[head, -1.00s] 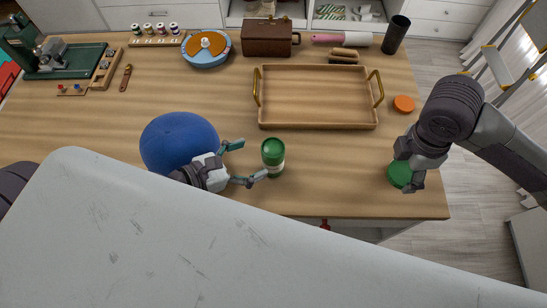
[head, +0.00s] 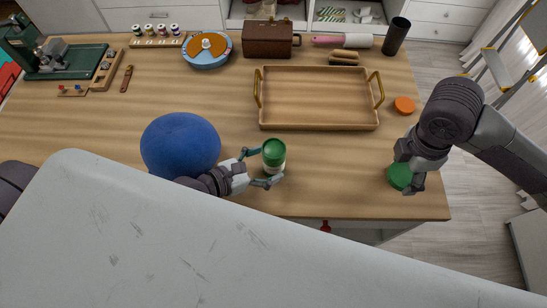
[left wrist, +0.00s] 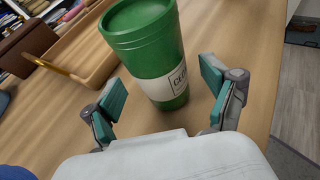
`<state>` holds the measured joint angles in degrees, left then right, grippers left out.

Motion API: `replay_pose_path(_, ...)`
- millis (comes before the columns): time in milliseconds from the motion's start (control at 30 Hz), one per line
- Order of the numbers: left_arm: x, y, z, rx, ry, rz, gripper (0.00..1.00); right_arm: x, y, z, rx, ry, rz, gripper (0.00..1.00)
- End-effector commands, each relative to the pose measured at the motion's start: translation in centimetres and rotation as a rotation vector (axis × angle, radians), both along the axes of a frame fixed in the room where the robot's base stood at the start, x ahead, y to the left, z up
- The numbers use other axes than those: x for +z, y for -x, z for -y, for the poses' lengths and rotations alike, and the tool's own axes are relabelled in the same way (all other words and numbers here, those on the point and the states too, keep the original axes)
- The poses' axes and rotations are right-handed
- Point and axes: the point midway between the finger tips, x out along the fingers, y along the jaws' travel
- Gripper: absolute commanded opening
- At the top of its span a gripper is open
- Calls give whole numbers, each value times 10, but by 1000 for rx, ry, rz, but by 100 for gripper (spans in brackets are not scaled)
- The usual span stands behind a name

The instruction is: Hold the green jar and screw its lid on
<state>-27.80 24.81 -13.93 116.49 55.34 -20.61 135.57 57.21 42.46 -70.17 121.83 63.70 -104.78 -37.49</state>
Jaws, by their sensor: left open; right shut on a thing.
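The green jar (head: 274,155) stands upright on the table, with a pale label round its middle; it also shows in the left wrist view (left wrist: 150,45). My left gripper (head: 262,168) is open, with its fingers on either side of the jar's near part. In the left wrist view the fingers (left wrist: 163,98) stand apart, and gaps show between them and the jar. The green lid (head: 399,176) is at the table's right front. My right gripper (head: 411,174) is over the lid and shut on it, hiding part of it.
A blue ball (head: 180,143) is left of the jar, close to my left arm. A wooden tray (head: 318,127) with brass handles lies behind the jar. An orange disc (head: 404,105) lies at the right. The table between jar and lid is clear.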

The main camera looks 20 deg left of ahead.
Motion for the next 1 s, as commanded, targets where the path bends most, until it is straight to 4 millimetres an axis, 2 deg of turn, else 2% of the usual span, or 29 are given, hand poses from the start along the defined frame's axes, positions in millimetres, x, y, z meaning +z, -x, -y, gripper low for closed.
replay_pose_path(100,-5,-14,10,0,0,1,85,4,0,0,0,0,0,51)
replay_pose_path(200,-9,-19,15,0,0,0,85,5,0,0,0,0,0,51)
replay_pose_path(567,-10,-20,16,0,-1,1,85,5,0,0,0,0,0,51)
replay_pose_path(667,-10,-20,16,0,-1,1,72,5,0,0,0,0,0,51)
replay_pose_path(1000,-10,-20,15,0,-1,1,17,5,0,0,0,0,0,51)
